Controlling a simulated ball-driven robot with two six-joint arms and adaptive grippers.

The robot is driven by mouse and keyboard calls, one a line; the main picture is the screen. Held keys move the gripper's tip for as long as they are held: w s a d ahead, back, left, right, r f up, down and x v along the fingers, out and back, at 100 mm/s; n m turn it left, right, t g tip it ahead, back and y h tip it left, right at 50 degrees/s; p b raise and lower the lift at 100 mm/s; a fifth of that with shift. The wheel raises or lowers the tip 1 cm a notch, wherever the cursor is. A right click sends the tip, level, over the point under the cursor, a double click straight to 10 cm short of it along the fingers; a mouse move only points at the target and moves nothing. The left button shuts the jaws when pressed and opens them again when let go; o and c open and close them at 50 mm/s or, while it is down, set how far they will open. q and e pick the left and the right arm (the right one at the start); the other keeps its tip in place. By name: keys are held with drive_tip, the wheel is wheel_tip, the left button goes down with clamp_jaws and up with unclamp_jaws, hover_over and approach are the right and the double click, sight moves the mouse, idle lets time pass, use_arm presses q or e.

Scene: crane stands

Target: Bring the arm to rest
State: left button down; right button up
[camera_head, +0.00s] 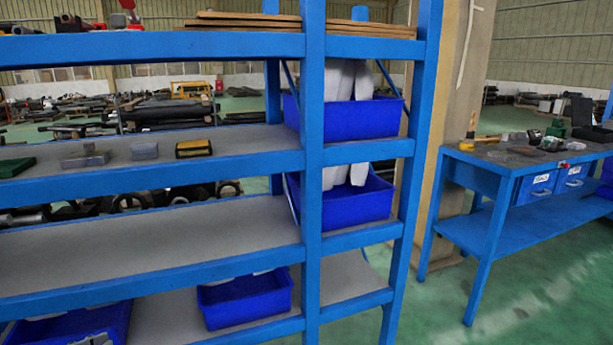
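Neither of my arms shows in the head view, and no gripper is visible. The blue shelf rack (150,178) fills the left and middle of the view, close in front. Its uprights and beams are blue and its boards are grey. Whether any arm is at rest cannot be seen.
Blue bins stand on the rack: an upper bin (368,119) and a middle bin (352,205), both with white objects, and a lower bin (245,298). A blue workbench (497,168) with tools stands at the right. Green floor (440,310) is clear between rack and bench.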

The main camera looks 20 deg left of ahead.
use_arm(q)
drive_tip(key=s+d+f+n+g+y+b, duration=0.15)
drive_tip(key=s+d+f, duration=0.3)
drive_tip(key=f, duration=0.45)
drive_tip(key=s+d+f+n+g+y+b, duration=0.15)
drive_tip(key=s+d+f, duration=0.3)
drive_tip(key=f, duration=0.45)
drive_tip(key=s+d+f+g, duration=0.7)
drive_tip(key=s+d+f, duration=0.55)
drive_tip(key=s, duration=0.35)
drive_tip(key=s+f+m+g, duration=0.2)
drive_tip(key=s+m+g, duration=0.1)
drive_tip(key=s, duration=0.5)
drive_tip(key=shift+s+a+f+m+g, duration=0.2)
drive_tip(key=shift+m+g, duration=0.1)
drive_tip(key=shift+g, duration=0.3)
